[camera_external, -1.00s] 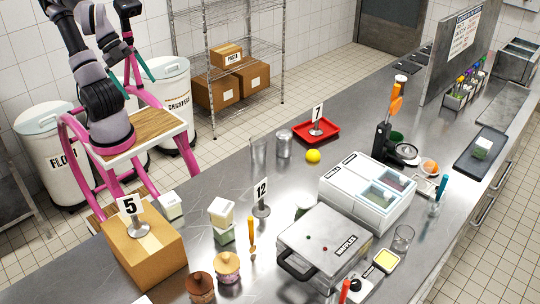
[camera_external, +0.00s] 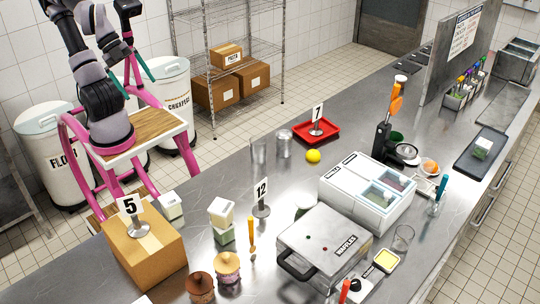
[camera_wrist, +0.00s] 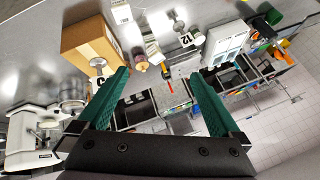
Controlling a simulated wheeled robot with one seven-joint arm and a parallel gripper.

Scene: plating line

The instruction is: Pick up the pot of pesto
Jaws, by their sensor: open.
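My gripper (camera_external: 140,85) is open and empty at the upper left, well above and apart from the counter. Its two teal fingers are spread in the wrist view (camera_wrist: 158,74). A small square pot with green contents (camera_external: 225,236) stands on the counter under a pale cream pot (camera_external: 221,211). No label is readable, so I cannot tell for certain which is the pesto. In the wrist view the pots are too small to tell apart.
A cardboard box (camera_external: 160,262) bearing sign 5 stands left of the stacked pots. Sign 12 (camera_external: 262,206), an orange-handled tool (camera_external: 252,232), two lidded jars (camera_external: 227,267) and a waffle maker (camera_external: 322,240) are close by. The counter behind the stack is fairly clear.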

